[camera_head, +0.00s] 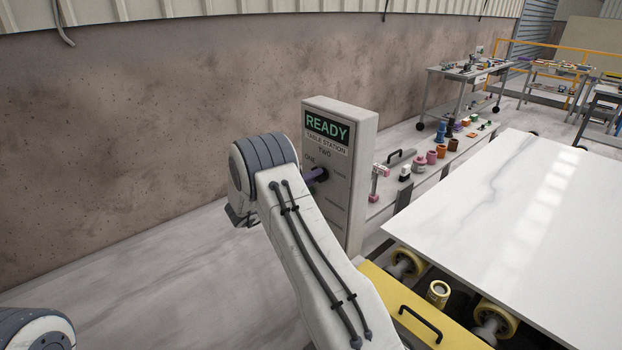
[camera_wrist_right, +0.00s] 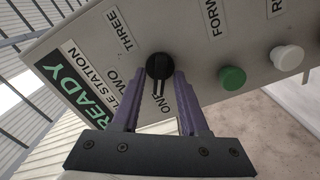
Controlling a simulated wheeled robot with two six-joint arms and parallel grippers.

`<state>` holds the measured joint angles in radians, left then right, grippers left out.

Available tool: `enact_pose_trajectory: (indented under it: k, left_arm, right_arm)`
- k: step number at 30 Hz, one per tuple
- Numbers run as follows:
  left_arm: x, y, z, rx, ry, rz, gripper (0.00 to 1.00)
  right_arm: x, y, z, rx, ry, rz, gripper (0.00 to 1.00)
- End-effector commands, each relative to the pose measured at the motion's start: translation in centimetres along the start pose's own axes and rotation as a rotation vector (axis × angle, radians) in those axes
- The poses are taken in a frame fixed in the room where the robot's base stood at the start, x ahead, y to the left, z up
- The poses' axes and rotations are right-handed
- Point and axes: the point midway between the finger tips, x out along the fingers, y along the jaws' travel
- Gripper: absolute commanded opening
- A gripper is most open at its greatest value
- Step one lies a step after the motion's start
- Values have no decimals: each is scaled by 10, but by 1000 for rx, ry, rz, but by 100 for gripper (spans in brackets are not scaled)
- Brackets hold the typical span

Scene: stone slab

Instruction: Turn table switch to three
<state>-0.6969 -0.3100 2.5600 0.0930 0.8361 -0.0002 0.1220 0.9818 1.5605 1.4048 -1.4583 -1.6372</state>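The table switch is a black rotary knob (camera_wrist_right: 159,67) on the grey control box (camera_head: 345,125). Its pointer is toward the ONE label (camera_wrist_right: 162,103). The TWO and THREE (camera_wrist_right: 131,42) labels are also around the knob. My right gripper (camera_wrist_right: 160,78) has its two purple fingers apart on either side of the knob; I cannot tell whether they touch it. In the head view the right gripper's purple fingers (camera_head: 315,174) are at the box face, and my arm hides part of it. My left gripper is not in view; only a part of the left arm shows at bottom left.
A green button (camera_wrist_right: 232,78) and a white button (camera_wrist_right: 287,57) stick out beside the knob. The white stone slab (camera_head: 520,215) lies on rollers at right. A low shelf (camera_head: 440,165) with small items stands behind the box. A concrete wall (camera_head: 150,120) runs behind.

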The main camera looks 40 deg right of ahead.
Motion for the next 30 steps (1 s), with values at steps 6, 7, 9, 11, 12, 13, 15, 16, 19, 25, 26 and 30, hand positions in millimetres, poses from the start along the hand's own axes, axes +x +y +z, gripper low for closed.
enact_pose_trajectory:
  k: [6, 7, 9, 11, 12, 13, 15, 16, 19, 25, 26, 30]
  left_arm:
    - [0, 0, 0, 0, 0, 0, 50]
    - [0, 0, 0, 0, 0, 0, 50]
    - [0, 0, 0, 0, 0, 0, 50]
    - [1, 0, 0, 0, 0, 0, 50]
    - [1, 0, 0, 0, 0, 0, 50]
    - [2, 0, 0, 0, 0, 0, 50]
    - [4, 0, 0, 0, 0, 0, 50]
    - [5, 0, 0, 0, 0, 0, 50]
    - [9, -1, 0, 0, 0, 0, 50]
    - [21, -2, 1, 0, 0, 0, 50]
    - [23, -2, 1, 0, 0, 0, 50]
    - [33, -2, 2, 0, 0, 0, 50]
  right_arm:
    - [0, 0, 0, 0, 0, 0, 0]
    - [0, 0, 0, 0, 0, 0, 0]
    - [0, 0, 0, 2, 0, 0, 0]
    - [0, 0, 0, 8, 0, 0, 0]
    - [0, 0, 0, 14, 0, 0, 0]
    - [0, 0, 0, 20, 0, 0, 0]
    - [0, -1, 0, 39, 0, 0, 0]
    - [0, -1, 0, 51, 0, 0, 0]
    - [0, -1, 0, 101, 0, 0, 0]
    - [0, -1, 1, 254, 1, 0, 0]
    - [0, -1, 1, 283, 1, 0, 0]
    - [0, -1, 1, 416, 1, 0, 0]
